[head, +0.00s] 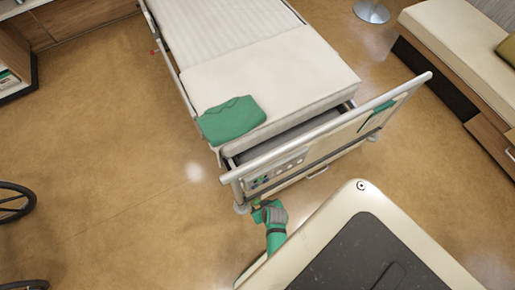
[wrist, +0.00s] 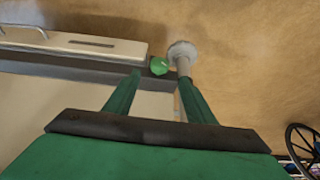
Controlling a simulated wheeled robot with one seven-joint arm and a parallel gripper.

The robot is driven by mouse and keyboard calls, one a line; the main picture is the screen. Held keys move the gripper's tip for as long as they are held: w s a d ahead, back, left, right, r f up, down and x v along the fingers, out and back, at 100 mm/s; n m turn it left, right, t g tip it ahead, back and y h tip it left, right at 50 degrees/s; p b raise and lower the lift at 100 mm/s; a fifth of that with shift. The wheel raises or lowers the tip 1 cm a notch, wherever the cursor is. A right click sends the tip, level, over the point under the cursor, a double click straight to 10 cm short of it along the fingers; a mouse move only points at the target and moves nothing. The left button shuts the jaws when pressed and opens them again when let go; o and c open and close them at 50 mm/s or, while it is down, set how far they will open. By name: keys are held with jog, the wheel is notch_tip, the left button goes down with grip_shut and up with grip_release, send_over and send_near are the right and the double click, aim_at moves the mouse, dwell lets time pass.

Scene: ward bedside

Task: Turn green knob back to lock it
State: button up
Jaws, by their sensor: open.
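The green knob (wrist: 159,66) shows in the wrist view at the end of the bed's white foot panel (wrist: 80,44), beside a pale round-topped post (wrist: 182,52). My gripper (wrist: 160,77) is open, with one green finger on each side of the knob in the picture. I cannot tell whether either finger touches the knob. In the head view my gripper (head: 264,207) is low at the near left corner of the bed's footboard (head: 335,125). The knob cannot be made out clearly there.
The bed (head: 265,75) has a folded green cloth (head: 231,119) on its near left corner. A control panel (head: 275,173) sits on the footboard. A wheelchair wheel (head: 14,203) is at the left, and a padded bench (head: 465,60) at the right. The floor left of the bed is clear.

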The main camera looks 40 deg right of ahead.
aim_at(257, 203)
jog(key=x, duration=1)
jog(key=shift+r, duration=0.1)
jog(key=c, duration=1)
